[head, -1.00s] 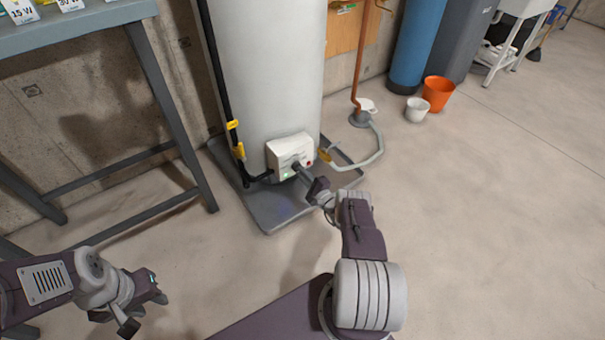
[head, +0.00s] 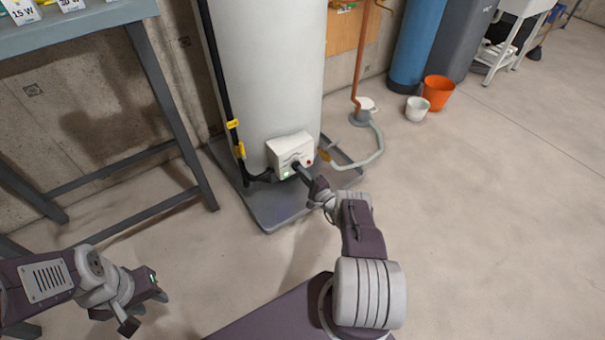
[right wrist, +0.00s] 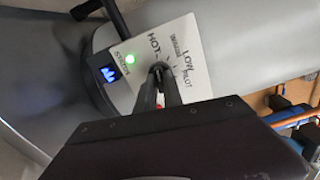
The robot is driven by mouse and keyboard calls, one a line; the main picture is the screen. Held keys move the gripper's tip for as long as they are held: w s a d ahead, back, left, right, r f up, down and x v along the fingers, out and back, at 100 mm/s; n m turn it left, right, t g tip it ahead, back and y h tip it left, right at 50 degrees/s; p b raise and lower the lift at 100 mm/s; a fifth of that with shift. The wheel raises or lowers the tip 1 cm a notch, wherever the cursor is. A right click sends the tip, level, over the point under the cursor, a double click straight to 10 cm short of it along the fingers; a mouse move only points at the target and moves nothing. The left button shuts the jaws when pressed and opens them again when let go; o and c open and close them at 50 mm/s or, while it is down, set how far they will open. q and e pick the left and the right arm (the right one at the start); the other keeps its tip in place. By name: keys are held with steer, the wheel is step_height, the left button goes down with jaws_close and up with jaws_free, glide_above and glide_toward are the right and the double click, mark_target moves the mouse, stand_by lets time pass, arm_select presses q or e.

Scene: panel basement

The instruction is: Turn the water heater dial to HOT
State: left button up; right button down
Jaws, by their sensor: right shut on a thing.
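The white control box (head: 290,153) sits low on the front of the water heater (head: 270,70). My right gripper (head: 299,168) reaches its face and is shut on the dial, which the fingers mostly hide. In the right wrist view the fingertips (right wrist: 159,72) meet at the dial on the white panel (right wrist: 143,52). HOT, LOW and PILOT are printed around it; I cannot tell which one the dial points to. A green light and a blue display show beside it. My left gripper (head: 146,311) is open and empty above the floor at the lower left.
The heater stands in a grey drain pan (head: 275,212). A black pipe with yellow tags (head: 233,124) runs down its left side. A grey metal table (head: 85,38) is at the left. A hose, white bucket (head: 417,109) and orange bucket (head: 438,93) are at the right. The right-hand floor is clear.

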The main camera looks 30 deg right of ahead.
steer(key=shift+f, duration=0.1)
steer(key=c, duration=1.5)
jaws_free()
steer(key=s+p, duration=0.1)
steer(key=s, duration=0.2)
steer(key=s+p, duration=0.2)
steer(key=s, duration=0.1)
steer(key=s+p, duration=0.1)
steer(key=s, duration=0.2)
steer(key=shift+d+p, duration=0.35)
steer(key=shift+p, duration=0.05)
